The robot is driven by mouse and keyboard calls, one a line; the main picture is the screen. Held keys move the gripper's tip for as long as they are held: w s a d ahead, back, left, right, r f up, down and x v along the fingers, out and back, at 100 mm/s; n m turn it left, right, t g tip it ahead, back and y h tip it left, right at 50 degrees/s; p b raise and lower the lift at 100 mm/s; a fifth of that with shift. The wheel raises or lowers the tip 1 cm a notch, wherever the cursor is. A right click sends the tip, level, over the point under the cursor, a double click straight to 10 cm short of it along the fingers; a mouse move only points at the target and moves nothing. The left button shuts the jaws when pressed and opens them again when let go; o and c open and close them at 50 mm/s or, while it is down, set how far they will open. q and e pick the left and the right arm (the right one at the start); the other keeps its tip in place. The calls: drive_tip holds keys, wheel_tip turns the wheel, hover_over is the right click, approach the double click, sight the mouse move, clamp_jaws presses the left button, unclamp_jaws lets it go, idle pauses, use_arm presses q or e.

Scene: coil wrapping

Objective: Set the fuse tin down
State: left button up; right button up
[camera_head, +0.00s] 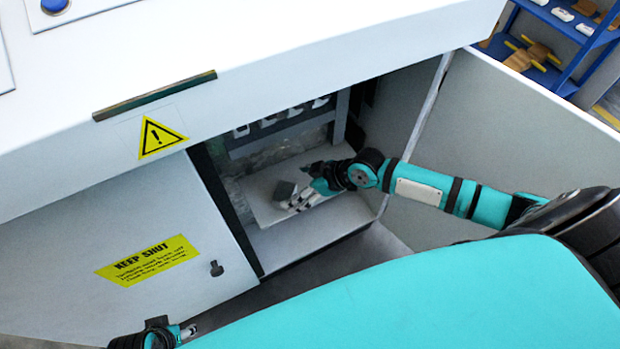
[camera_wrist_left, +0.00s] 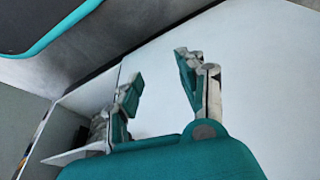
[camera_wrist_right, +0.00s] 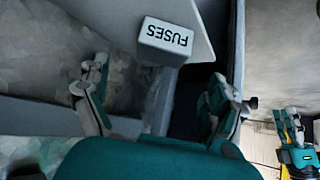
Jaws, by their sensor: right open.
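The fuse tin (camera_head: 284,190) is a small grey box on the pale shelf (camera_head: 262,208) inside the open cabinet. In the right wrist view the tin (camera_wrist_right: 165,40) shows a light face marked FUSES, near the shelf's edge. My right gripper (camera_head: 302,200) reaches into the cabinet beside the tin. Its fingers (camera_wrist_right: 160,95) stand wide apart with nothing between their tips, and the tin lies beyond them. My left gripper (camera_head: 188,331) is low at the front left, outside the cabinet. Its fingers (camera_wrist_left: 162,82) are apart and empty before a white panel.
The cabinet's right door (camera_head: 500,130) stands open beside my right arm. The left door (camera_head: 110,240) carries a yellow KEEP SHUT label. A white housing (camera_head: 270,60) overhangs the opening. A blue rack (camera_head: 575,55) with several parts stands at the far right.

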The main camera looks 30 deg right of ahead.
drive_tip(key=v, duration=0.4)
drive_tip(key=s+a+f+m+h, duration=0.2)
drive_tip(key=s+a+f+m, duration=0.15)
drive_tip(key=s+f, duration=0.35)
use_arm(q)
wheel_tip(320, 180, down, 4)
drive_tip(key=shift+s+f+p, duration=0.1)
drive_tip(key=shift+p, duration=0.25)
use_arm(e)
drive_tip(key=s+d+f+m+g+h, duration=0.1)
drive_tip(key=s+d+f+m+h, duration=0.1)
drive_tip(key=s, duration=0.3)
drive_tip(key=s+d+f+m+g+h, duration=0.1)
drive_tip(key=s+f+m+g+h, duration=0.1)
drive_tip(key=s, duration=0.3)
drive_tip(key=shift+s+d, duration=0.4)
drive_tip(key=shift+f, duration=0.1)
